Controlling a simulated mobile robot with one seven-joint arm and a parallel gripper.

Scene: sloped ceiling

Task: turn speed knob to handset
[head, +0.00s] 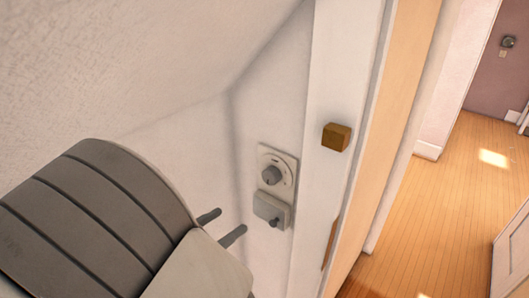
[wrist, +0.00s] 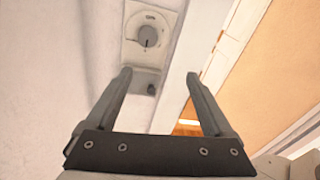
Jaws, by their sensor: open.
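The speed knob (head: 271,175) is a round grey dial on a pale wall plate (head: 290,163), with small markings around it. In the wrist view the knob (wrist: 148,37) lies beyond the fingertips, up and slightly left of the middle between them. A second grey box (head: 270,209) with a small dark stub sits just below the plate. My gripper (head: 222,226) is open and empty, to the left of the plate and lower than the knob in the head view. In the wrist view its two fingers (wrist: 160,72) are wide apart, touching nothing visible. The marking text is too small to read.
A white door frame (head: 335,80) stands right of the plate, with a brown wooden block (head: 336,137) on it. Further right is an open room with a wooden floor (head: 450,195). A sloped pale ceiling lies above left.

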